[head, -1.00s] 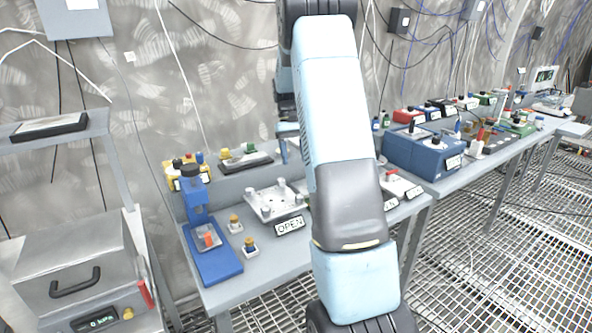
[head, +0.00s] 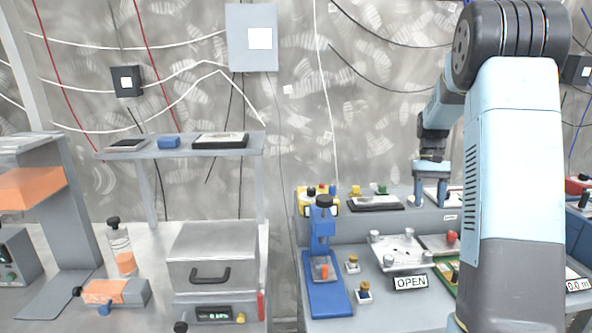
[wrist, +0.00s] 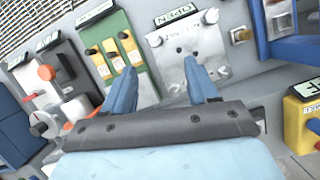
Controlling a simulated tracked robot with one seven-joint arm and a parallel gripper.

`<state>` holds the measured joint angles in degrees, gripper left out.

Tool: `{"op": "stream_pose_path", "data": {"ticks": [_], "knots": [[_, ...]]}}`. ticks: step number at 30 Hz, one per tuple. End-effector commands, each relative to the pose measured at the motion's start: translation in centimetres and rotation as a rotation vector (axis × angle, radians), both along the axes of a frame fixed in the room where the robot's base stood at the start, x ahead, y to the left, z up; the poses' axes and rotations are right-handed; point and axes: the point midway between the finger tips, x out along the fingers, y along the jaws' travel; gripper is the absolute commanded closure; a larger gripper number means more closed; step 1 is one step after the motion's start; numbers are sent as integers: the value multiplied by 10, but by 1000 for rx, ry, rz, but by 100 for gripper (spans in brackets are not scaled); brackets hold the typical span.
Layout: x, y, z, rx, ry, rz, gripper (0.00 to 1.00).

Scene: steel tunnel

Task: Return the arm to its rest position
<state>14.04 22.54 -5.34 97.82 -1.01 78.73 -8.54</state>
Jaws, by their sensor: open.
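My arm rises at the right of the head view, bent at the top. My gripper (head: 432,196) hangs from it, fingers down, over the back of the grey bench. In the wrist view my gripper (wrist: 163,92) shows two blue fingers spread apart with nothing between them. Beyond the fingertips lies the silver plate (wrist: 190,52) with the OPEN sign. The same silver plate (head: 400,252) shows in the head view, to the lower left of the gripper. The gripper looks apart from the bench, but its exact height cannot be told.
A blue press (head: 324,262) stands left of the plate, with small brass-topped pieces beside it. A yellow block (head: 303,201) and a dark tray (head: 375,204) sit at the back. A metal box (head: 212,265) and a shelf (head: 185,149) stand at the left. The wall above is mostly clear, with cables.

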Motion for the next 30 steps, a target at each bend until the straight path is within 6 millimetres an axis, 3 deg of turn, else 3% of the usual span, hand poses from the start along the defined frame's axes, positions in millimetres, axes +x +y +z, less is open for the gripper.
{"op": "stream_pose_path", "data": {"ticks": [6, 15, 30], "knots": [[-33, 35, 45, -21, -113, 27, 42], [-86, 79, 90, -44, -266, 62, 42], [-188, 139, 127, -68, -520, 115, 42]]}}
